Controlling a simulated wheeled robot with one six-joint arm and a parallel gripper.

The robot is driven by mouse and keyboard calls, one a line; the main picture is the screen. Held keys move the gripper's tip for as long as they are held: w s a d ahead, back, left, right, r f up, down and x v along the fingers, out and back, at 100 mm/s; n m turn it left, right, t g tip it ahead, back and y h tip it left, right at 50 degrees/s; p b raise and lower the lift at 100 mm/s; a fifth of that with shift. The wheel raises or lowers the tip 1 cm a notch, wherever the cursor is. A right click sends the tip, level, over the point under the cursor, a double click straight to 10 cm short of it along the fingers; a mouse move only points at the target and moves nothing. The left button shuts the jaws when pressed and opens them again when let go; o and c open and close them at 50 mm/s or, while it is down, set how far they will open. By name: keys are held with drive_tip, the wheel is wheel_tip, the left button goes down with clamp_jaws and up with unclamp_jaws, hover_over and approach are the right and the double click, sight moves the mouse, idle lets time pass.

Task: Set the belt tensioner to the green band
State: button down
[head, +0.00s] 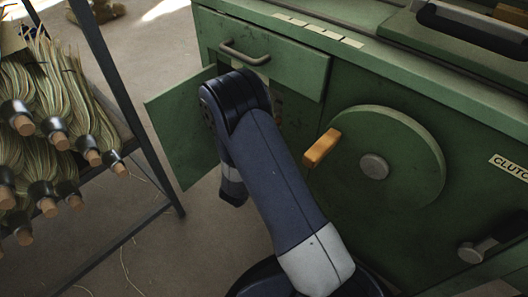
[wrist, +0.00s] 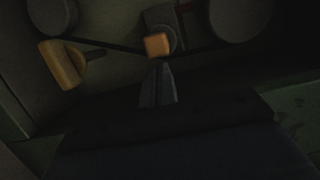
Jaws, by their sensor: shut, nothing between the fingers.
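In the wrist view a dark belt (wrist: 105,45) runs between two round pulleys, the left one (wrist: 52,14) and the right one (wrist: 238,14). It dips at a small grey roller partly hidden behind a square wooden knob (wrist: 158,44); this looks like the tensioner. My gripper (wrist: 158,68) is shut and empty, its tips just below the knob in the picture. I cannot tell whether they touch it. No green band can be made out in the dark. In the head view my gripper is hidden behind my arm at the cabinet opening.
A wooden handle (wrist: 60,65) on a short rod is left of the knob. In the head view, the green cabinet door (head: 183,135) stands open. A drawer (head: 270,62) is above the opening, and a crank wheel (head: 400,150) is to the right. A rack of brooms (head: 60,130) stands left.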

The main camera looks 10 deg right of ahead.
drive_tip(key=shift+w+d, duration=0.4)
drive_tip(key=shift+w+a+p, duration=0.45)
drive_tip(key=shift+w+a, duration=0.05)
drive_tip(key=shift+w, duration=0.2)
